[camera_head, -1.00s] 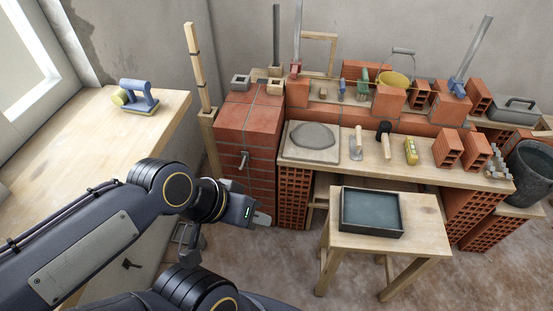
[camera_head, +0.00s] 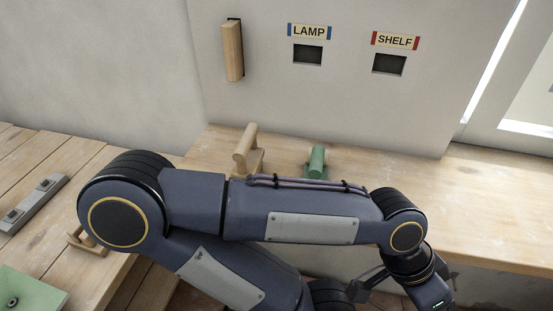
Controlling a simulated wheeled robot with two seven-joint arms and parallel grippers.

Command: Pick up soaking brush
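I cannot pick out a soaking brush for sure in the head view. A tool with a pale wooden handle (camera_head: 246,150) stands on the wooden bench behind my arm, its lower part hidden. A green-handled item (camera_head: 316,160) sits just right of it, also partly hidden. My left arm crosses the lower middle of the view, apparently touching neither. Its gripper (camera_head: 430,293) is at the lower right, body with a green light showing, fingers cut off by the bottom edge. My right gripper is not in view.
The wall carries a wooden lever (camera_head: 232,50) in a slot and signs reading LAMP (camera_head: 309,31) and SHELF (camera_head: 395,40). The bench (camera_head: 500,205) is bare at right. At left are a grey switch strip (camera_head: 34,204) and a green plate (camera_head: 30,291).

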